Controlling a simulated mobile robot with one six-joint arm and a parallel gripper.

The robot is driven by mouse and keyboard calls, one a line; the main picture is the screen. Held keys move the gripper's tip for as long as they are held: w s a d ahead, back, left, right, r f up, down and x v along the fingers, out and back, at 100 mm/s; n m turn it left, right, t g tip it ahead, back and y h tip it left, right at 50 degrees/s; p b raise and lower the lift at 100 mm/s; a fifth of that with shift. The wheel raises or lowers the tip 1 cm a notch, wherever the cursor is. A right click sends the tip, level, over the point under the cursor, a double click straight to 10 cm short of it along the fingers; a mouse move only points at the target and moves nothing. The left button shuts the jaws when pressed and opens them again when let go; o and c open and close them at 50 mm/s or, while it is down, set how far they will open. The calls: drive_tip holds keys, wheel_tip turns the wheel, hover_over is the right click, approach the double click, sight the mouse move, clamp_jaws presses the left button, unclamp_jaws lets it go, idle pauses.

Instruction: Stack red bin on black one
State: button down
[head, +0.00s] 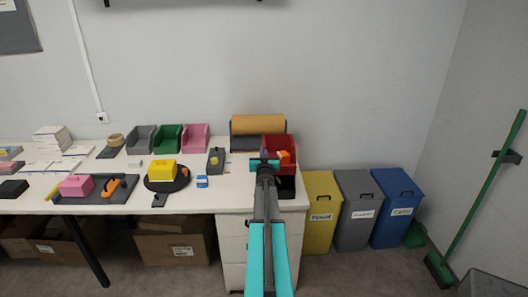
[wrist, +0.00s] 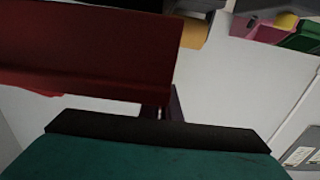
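The red bin (head: 273,140) is at the right end of the white table, in front of a brown roll, with an orange thing (head: 284,157) in it. The black bin (head: 287,187) shows just below it, partly hidden by the red bin and my arm. My gripper (head: 265,160) is at the red bin's near left side. In the wrist view the red bin (wrist: 85,50) fills the upper left, and my fingers (wrist: 163,108) are close together at its lower edge, apparently shut on its wall. Whether the two bins touch is hidden.
Grey, green (head: 167,138) and pink (head: 195,138) bins stand at the back of the table. A dark device (head: 215,160) and a blue-and-white box (head: 202,181) lie to the left. Yellow, grey and blue waste bins (head: 397,205) stand on the floor to the right.

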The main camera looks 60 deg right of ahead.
drive_tip(key=shift+f+b, duration=0.7)
drive_tip(key=shift+b, duration=0.1)
drive_tip(key=c, duration=1.9)
unclamp_jaws()
drive_tip(key=shift+s+a, duration=0.1)
drive_tip(key=shift+a, duration=0.05)
drive_tip(key=shift+b+v, duration=2.1)
drive_tip(key=shift+v, duration=4.65)
